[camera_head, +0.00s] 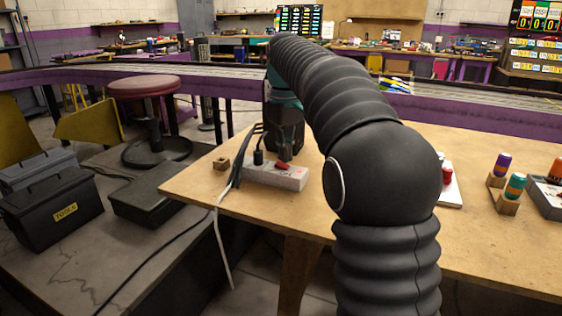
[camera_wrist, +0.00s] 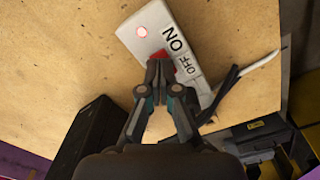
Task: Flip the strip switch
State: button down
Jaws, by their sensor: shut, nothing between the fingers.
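The pale power strip (camera_head: 293,180) lies near the left end of the wooden table.
Dark plugs and cables (camera_head: 240,160) leave the strip's left end, and a white cord (camera_head: 222,236) hangs over the table edge. A small wooden block (camera_head: 221,164) sits left of it. Coloured cylinders (camera_head: 515,186) on wooden holders stand at the right.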

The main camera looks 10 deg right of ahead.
aim_at(285, 165)
jog(key=shift+r+p, duration=1.3)
jog(key=shift+r, duration=1.5)
jog(key=shift+s, duration=0.1)
jog(key=s+f+m+t, duration=0.1)
jog(key=s+f, duration=0.4)
jog(key=s, duration=0.5)
jog(key=s+f+m+t, duration=0.2)
jog(key=s+f, duration=0.3)
jog(key=s, duration=0.5)
jog(key=s+f+m+t, duration=0.1)
jog(key=s+f, duration=0.4)
jog(key=s, duration=0.5)
jog(key=shift+s+f+m+t, duration=0.15)
jog(key=shift+f+m+t, duration=0.25)
jog(key=shift+t, duration=0.4)
